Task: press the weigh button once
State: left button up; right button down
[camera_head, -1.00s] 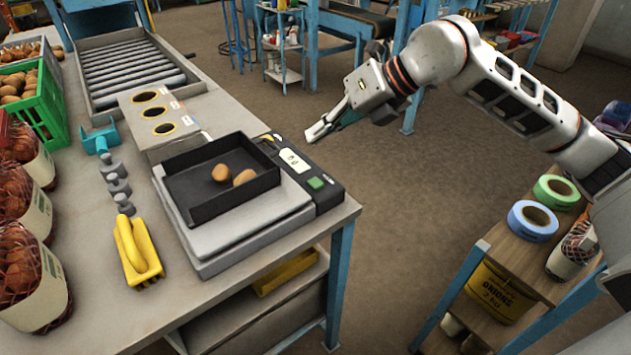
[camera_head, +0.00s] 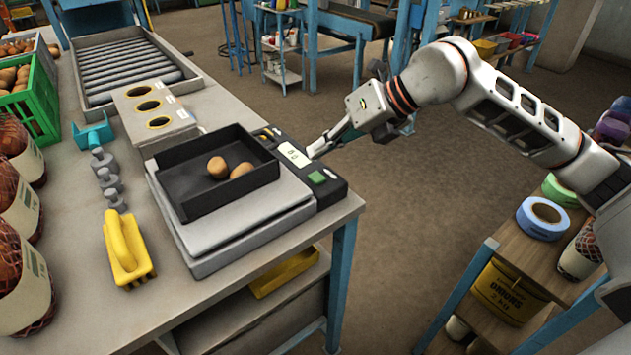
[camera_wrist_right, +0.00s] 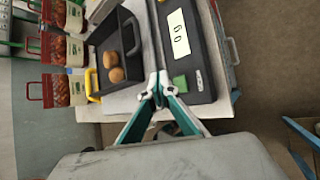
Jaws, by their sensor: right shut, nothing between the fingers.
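The weigh button is a green square (camera_head: 317,177) on the dark control panel of the scale (camera_head: 238,238); it also shows in the right wrist view (camera_wrist_right: 180,82). The panel's display (camera_head: 294,154) shows digits. A black tray (camera_head: 200,205) with two potatoes (camera_head: 217,167) sits on the scale. My right gripper (camera_head: 312,154) is shut and empty, its fingertips near the display and just behind the button in the head view. In the right wrist view its fingertips (camera_wrist_right: 161,84) appear just left of the button. I cannot tell if they touch anything. My left gripper is not in view.
Netted sacks (camera_head: 20,215) line the left side. A shelf with tape rolls (camera_head: 541,218) stands at the right.

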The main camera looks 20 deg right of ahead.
aim_at(309, 174)
notch_tip(309, 174, down, 2)
jog(key=shift+f+b, duration=0.25)
jog(key=shift+b, duration=0.1)
jog(key=shift+f, duration=0.2)
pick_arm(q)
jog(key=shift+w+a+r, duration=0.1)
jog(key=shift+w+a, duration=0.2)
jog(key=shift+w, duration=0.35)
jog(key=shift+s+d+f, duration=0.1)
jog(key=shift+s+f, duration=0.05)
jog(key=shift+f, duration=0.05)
pick_arm(e)
jog(key=shift+f, duration=0.15)
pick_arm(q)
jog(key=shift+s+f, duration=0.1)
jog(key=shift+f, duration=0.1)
pick_arm(e)
jog(key=shift+f, duration=0.35)
